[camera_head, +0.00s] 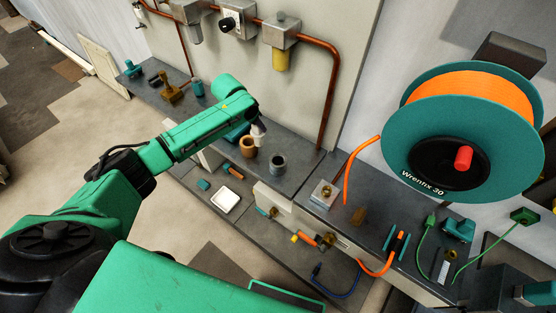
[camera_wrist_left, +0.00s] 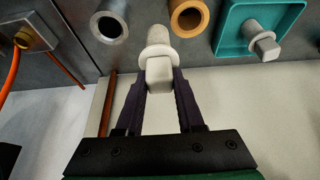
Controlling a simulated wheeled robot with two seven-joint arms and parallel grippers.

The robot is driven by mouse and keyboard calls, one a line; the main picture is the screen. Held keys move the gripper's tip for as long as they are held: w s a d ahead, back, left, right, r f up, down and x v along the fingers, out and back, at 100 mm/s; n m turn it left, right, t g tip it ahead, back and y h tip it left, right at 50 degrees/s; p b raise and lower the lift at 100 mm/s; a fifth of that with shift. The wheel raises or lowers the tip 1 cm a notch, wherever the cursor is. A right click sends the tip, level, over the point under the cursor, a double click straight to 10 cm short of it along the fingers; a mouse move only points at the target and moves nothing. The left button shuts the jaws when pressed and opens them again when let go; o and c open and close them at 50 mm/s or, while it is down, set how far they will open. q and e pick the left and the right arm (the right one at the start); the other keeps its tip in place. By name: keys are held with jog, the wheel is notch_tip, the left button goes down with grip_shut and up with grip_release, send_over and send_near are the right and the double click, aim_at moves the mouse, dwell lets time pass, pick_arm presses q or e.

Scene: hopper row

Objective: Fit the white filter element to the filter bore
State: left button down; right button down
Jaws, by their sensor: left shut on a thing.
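My left gripper (camera_head: 259,133) is shut on a white filter element (camera_head: 258,127), holding it above the grey bench near the cups. In the left wrist view, the fingers (camera_wrist_left: 160,82) grip the white filter element (camera_wrist_left: 159,52) by its square end. Its round flange and rounded body point away from the gripper. I cannot pick out the filter bore with certainty. My right gripper is not in view.
A brown cup (camera_head: 248,147) and a dark grey cup (camera_head: 278,163) stand close to the gripper. Copper pipe (camera_head: 328,97) and wall units, one with a yellow bowl (camera_head: 280,60), are behind. A large orange hose reel (camera_head: 463,130) stands at right.

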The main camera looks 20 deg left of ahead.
pick_arm(q)
jog(key=s+d+p, duration=0.2)
jog(key=d, duration=0.6)
jog(key=shift+s, duration=0.35)
jog(key=shift+f, duration=0.1)
dwell(0.8)
notch_tip(320, 180, down, 3)
jog(key=shift+r+b, duration=0.1)
jog(key=shift+b, duration=0.25)
dwell(0.3)
dwell(0.4)
jog(key=shift+p, duration=0.3)
